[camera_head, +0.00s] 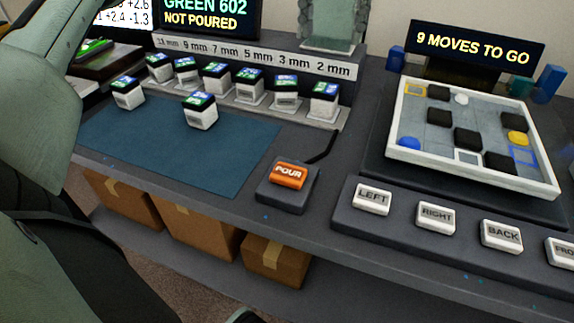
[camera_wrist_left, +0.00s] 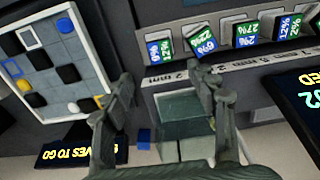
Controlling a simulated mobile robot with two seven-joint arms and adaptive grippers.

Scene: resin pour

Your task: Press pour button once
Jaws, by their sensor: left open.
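The orange POUR button (camera_head: 289,175) sits on a dark square base near the front edge of the bench in the head view. Nothing is over it. My left gripper (camera_wrist_left: 162,92) shows in the left wrist view with its two fingers wide apart and nothing between them. Beyond the fingers, that upside-down view shows a clear greenish block (camera_wrist_left: 184,118) and the label rack. The button does not show there. A screen (camera_head: 205,14) reads "GREEN 602 NOT POURED". My right gripper is not in view.
Right of the button are a tilt tray (camera_head: 400,148) and a row of white keys (camera_head: 436,216). A sign (camera_head: 470,47) reads "9 MOVES TO GO".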

